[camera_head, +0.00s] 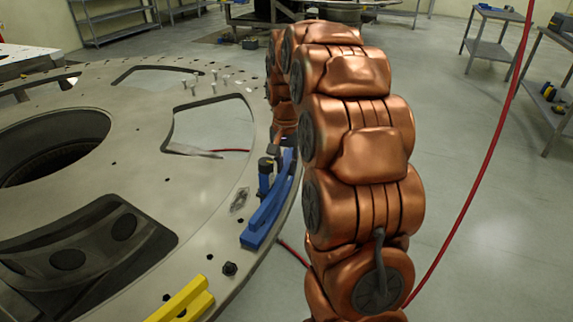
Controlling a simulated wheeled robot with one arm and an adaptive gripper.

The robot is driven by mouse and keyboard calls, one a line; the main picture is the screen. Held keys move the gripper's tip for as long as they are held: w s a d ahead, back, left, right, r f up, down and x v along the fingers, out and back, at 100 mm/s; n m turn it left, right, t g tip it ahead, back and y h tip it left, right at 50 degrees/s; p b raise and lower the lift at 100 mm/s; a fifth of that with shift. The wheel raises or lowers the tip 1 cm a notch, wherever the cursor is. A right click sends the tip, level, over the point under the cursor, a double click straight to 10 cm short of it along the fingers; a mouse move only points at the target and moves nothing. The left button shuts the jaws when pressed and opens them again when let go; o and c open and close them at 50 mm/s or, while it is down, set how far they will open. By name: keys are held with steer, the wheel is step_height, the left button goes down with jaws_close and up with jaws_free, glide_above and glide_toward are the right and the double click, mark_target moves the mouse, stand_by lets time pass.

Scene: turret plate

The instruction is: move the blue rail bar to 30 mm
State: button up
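The blue rail bar (266,214) lies along the right rim of the big grey turret plate (215,215). Its long part runs from near the front up toward the back, with a shorter upright blue part near its far end. My copper arm comes down behind it, and my gripper (275,160) is at the bar's far end, small and dark in the picture. The gripper overlaps the blue part there. I cannot tell whether its fingers touch the bar or are open or shut. No scale or millimetre marks are readable.
A yellow bar (184,302) lies on the plate in front of the blue one. A dark knob (230,269) sits between them. Several small pegs stand at the plate's back. The plate has large openings. A red cable (470,205) hangs at right. Shelves and tables stand farther back.

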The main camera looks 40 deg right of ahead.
jaws_close()
steer(key=shift+s, duration=0.1)
steer(key=shift+r+p, duration=0.3)
steer(key=shift+r, duration=1.25)
stand_by(1.5)
steer(key=o, duration=0.6)
jaws_free()
steer(key=shift+r, duration=0.1)
step_height(320, 180, up, 7)
steer(key=p, duration=0.2)
